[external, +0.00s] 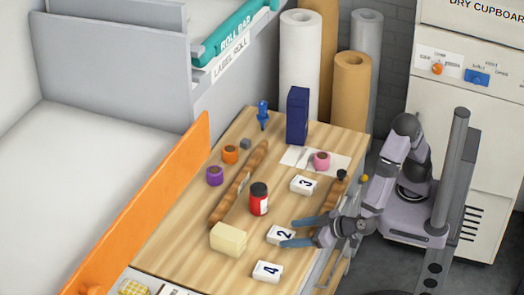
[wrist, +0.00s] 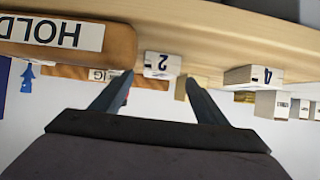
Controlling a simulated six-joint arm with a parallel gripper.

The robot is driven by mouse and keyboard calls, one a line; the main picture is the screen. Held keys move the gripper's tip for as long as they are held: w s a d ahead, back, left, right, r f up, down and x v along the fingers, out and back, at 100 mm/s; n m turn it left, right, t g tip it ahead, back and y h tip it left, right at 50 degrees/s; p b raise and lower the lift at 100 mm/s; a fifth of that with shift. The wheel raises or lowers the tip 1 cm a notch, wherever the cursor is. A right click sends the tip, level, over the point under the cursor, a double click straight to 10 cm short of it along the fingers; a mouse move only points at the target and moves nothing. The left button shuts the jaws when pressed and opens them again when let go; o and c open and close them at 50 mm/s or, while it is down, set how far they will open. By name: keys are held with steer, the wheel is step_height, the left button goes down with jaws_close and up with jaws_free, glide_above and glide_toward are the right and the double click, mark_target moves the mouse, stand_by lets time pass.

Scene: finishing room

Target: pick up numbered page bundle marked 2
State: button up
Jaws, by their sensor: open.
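The page bundle marked 2 (external: 276,233) is a small white block lying on the wooden bench near its right edge. In the wrist view, where the scene appears upside down, this bundle (wrist: 162,65) shows just beyond and between my fingertips. My gripper (external: 288,233) is open and low over the bench, its two blue-grey fingers pointing left with one on either side of the bundle. No contact shows. In the wrist view my gripper (wrist: 158,79) has nothing between its fingers. The bundle marked 3 (external: 303,185) lies farther back, and the bundle marked 4 (external: 267,271) lies nearer the camera.
A dark-lidded red jar (external: 259,199) and a pale yellow block (external: 228,239) stand left of bundle 2. A wooden bar with a HOLD label (wrist: 60,35) is close to the left finger in the wrist view. A tall navy box (external: 297,115) stands at the back.

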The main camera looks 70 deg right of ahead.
mark_target(282, 234)
steer(key=shift+x, duration=2.6)
steer(key=shift+d+r, duration=0.1)
steer(key=shift+r, duration=0.05)
steer(key=c, duration=1.2)
